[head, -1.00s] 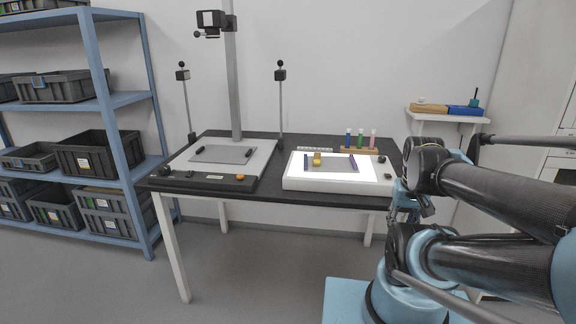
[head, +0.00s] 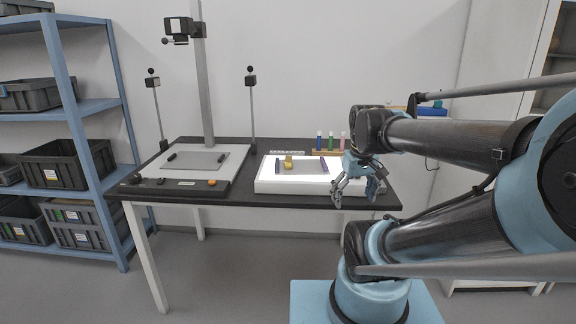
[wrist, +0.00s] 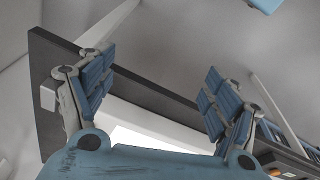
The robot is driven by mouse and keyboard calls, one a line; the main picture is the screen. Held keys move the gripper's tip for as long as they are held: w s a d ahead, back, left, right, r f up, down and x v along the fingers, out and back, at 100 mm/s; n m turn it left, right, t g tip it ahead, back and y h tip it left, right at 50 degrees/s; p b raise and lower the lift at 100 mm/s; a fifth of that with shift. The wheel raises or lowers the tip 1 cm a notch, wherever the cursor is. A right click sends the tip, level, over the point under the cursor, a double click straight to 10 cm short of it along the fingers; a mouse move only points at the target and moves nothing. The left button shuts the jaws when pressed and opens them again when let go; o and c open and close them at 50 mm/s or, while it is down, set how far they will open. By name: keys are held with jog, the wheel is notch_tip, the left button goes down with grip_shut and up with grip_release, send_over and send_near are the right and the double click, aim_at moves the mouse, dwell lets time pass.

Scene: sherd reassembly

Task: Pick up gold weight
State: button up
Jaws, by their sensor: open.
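The gold weight is not seen in the wrist view, where only part of the bright light box (wrist: 150,138) shows.
The light box (head: 310,187) sits on the dark table (head: 240,197). A copy stand (head: 201,80) with a grey base is at left. A blue shelf (head: 85,105) holds grey bins.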

jog(key=w+a+r+n+g, duration=0.1)
jog(key=w+a+r+n, duration=0.3)
jog(key=w+r, duration=0.35)
jog(key=w+a+r+n, duration=0.4)
jog(key=w+r, duration=0.2)
jog(key=w, duration=0.2)
jog(key=w+a+r+n, duration=0.4)
jog(key=w+a+n, duration=0.3)
jog(key=w+a, duration=0.55)
send_over(289, 159)
jog(key=shift+g, duration=0.4)
jog(key=f, duration=1.1)
jog(key=shift+w, duration=0.4)
jog(key=shift+s+f, duration=0.15)
jog(key=shift+f, duration=1.3)
jog(key=shift+s+f, duration=0.15)
jog(key=shift+f, duration=1.3)
jog(key=c, duration=1.4)
